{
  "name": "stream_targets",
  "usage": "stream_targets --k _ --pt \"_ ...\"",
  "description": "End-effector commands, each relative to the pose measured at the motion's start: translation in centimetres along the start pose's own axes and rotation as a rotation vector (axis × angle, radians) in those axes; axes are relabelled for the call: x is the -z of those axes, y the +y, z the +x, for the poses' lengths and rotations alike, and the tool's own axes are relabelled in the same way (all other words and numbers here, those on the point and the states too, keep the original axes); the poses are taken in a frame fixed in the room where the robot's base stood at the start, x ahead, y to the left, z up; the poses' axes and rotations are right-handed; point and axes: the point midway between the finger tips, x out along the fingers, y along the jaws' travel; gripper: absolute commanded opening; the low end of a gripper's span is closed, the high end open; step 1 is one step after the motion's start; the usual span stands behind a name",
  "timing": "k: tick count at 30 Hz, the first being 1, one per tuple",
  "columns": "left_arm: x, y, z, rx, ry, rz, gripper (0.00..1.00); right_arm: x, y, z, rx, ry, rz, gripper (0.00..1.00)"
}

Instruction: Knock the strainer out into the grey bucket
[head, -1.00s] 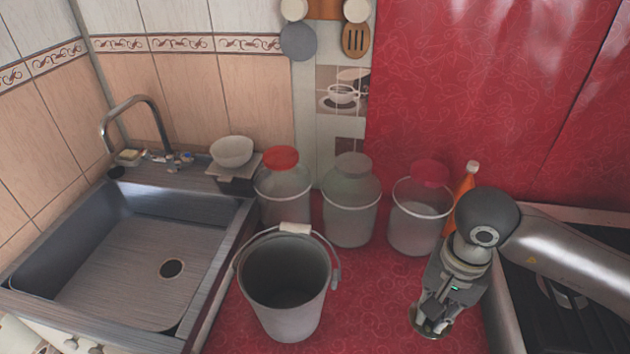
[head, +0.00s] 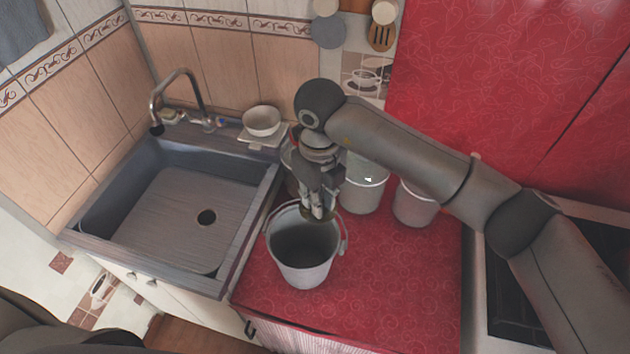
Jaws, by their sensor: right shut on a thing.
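The grey bucket (head: 303,267) stands upright and open on the red counter, to the right of the sink. My right gripper (head: 318,211) hangs down over the bucket's back rim, shut on the strainer (head: 320,218). Only a small brownish edge of the strainer shows below the fingers; the fingers hide the rest. I cannot tell whether it touches the bucket rim or what is in it. The inside of the bucket looks dark, with no contents that I can make out. My left gripper is out of view.
The dark stove (head: 570,270) is at the right. The counter right of the bucket is clear.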

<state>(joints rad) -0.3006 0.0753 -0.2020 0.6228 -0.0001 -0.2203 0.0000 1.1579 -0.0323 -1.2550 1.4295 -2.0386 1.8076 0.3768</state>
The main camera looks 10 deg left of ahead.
Motion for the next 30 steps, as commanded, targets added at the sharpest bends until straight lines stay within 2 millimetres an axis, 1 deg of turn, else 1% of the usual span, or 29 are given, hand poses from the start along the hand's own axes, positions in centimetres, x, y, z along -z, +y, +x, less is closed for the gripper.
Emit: stream_targets --k 1,3,9,15,21,23,30 --pt "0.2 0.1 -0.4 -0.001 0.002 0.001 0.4 -0.2 0.2 -0.4 0.001 0.001 0.024 0.0" --pt "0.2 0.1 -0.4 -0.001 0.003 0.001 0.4 -0.4 0.4 -0.3 -0.003 -0.003 0.048 0.0" --pt "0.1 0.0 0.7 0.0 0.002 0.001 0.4 -0.1 0.2 1.4 -0.064 -0.088 0.06 0.0" --pt "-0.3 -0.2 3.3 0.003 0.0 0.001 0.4 0.4 0.0 4.0 -0.18 -0.256 0.059 0.0" --pt "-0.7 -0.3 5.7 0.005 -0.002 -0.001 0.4 0.6 -0.1 5.7 -0.271 -0.389 0.056 0.0" --pt "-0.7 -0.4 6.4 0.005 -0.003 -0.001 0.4 0.7 -0.2 6.1 -0.296 -0.428 0.057 0.0" --pt "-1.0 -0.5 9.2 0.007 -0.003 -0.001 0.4 1.2 -0.6 6.6 -0.409 -0.594 0.055 0.0"
